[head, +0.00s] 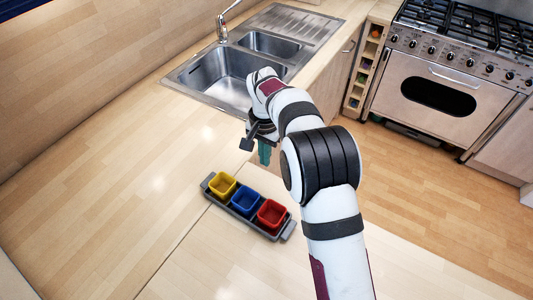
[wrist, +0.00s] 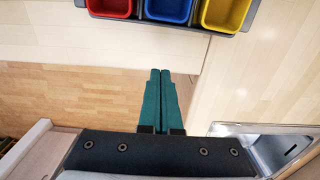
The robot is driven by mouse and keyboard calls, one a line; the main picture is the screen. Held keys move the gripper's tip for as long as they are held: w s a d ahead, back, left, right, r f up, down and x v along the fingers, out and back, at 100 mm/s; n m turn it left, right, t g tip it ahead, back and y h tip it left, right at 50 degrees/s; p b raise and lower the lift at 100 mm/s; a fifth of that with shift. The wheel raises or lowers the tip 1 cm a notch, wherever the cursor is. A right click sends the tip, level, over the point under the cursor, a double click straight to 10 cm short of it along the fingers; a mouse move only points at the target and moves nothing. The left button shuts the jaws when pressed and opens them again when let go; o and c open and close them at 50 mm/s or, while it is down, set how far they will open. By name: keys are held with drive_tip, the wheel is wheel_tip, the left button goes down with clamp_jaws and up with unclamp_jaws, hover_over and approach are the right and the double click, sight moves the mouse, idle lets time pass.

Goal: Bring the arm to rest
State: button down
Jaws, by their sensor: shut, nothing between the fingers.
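My gripper (head: 264,153) hangs at the end of my arm over the counter's edge, between the sink and the tray of bowls. In the wrist view its two green fingers (wrist: 160,72) are pressed together with nothing between them. In the head view the fingers are partly hidden by the wrist. The gripper is apart from the tray and the bowls.
A dark tray (head: 288,231) on the counter holds a yellow bowl (head: 222,186), a blue bowl (head: 244,201) and a red bowl (head: 271,214). A steel sink (head: 222,77) lies behind my gripper. A range cooker (head: 450,75) stands at the back right. The left counter is clear.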

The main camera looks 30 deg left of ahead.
drive_tip(key=s+d+r+m+y, duration=0.1)
drive_tip(key=s+d+r+m, duration=0.15)
drive_tip(key=d+r, duration=0.65)
drive_tip(key=s+d+r+m, duration=0.1)
drive_tip(key=s+d+r, duration=0.35)
drive_tip(key=d, duration=0.85)
drive_tip(key=s+d+f+m, duration=0.1)
drive_tip(key=s+d, duration=0.4)
drive_tip(key=s, duration=0.3)
drive_tip(key=s+d+m, duration=0.1)
drive_tip(key=s+d, duration=0.4)
drive_tip(key=s, duration=0.4)
drive_tip(key=shift+s+d+f+y, duration=0.15)
drive_tip(key=shift+s+f+y, duration=0.15)
drive_tip(key=shift+f+y, duration=0.1)
